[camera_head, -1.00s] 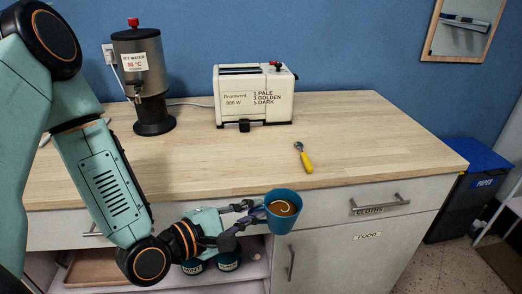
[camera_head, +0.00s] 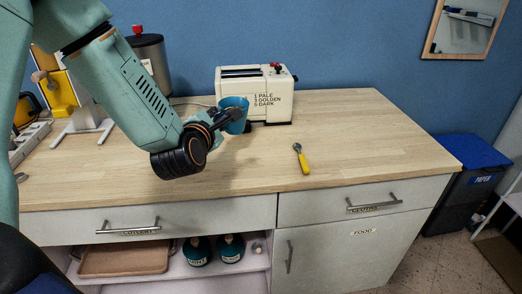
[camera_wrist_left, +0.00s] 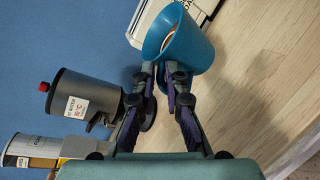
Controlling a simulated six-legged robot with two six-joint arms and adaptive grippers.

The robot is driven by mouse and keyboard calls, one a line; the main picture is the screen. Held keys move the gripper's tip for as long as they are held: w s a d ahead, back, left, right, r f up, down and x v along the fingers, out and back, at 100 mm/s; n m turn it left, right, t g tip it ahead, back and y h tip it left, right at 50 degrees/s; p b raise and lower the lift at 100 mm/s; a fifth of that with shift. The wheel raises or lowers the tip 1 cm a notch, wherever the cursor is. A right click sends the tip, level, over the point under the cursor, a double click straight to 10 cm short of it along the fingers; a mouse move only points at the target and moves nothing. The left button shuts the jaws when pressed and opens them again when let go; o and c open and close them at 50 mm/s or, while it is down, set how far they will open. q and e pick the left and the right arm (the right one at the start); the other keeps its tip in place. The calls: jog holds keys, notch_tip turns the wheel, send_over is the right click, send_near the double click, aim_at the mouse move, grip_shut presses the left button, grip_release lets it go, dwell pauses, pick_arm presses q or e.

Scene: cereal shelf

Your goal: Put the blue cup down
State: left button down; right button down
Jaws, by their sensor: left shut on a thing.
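The blue cup (camera_head: 234,113) is in front of the toaster's left part in the head view. It also shows large in the left wrist view (camera_wrist_left: 190,48), with a bit of its brown content at the rim. My left gripper (camera_head: 222,119) is shut on the cup; its fingers meet the cup's side in the left wrist view (camera_wrist_left: 167,80). The cup is over the wooden counter (camera_head: 350,130); I cannot tell whether its base touches the top. My right gripper is not in view.
The white toaster (camera_head: 272,97) stands right behind the cup. The hot water dispenser (camera_wrist_left: 85,100) is to the left, partly behind my arm. A yellow-handled tool (camera_head: 302,160) lies on the counter to the right. The counter's right part is clear.

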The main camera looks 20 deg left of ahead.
pick_arm(q)
jog(key=shift+w+a+r+n+y, duration=0.1)
jog(key=shift+w+a+n+y, duration=0.1)
jog(key=shift+a, duration=0.25)
jog(key=shift+w+a+r+n+y, duration=0.1)
jog(key=shift+w+a+n+y, duration=0.1)
jog(key=shift+a, duration=0.25)
jog(key=f, duration=0.5)
jog(key=shift+d+b, duration=0.3)
jog(key=shift+d, duration=0.05)
jog(key=shift+a+f, duration=0.2)
jog(key=shift+f, duration=0.25)
notch_tip(320, 180, down, 3)
jog(key=shift+f, duration=0.2)
jog(key=shift+w+d+f+b, duration=0.15)
jog(key=shift+f+b, duration=0.15)
jog(key=shift+f, duration=0.05)
jog(key=shift+r, duration=0.1)
jog(key=shift+a, duration=0.2)
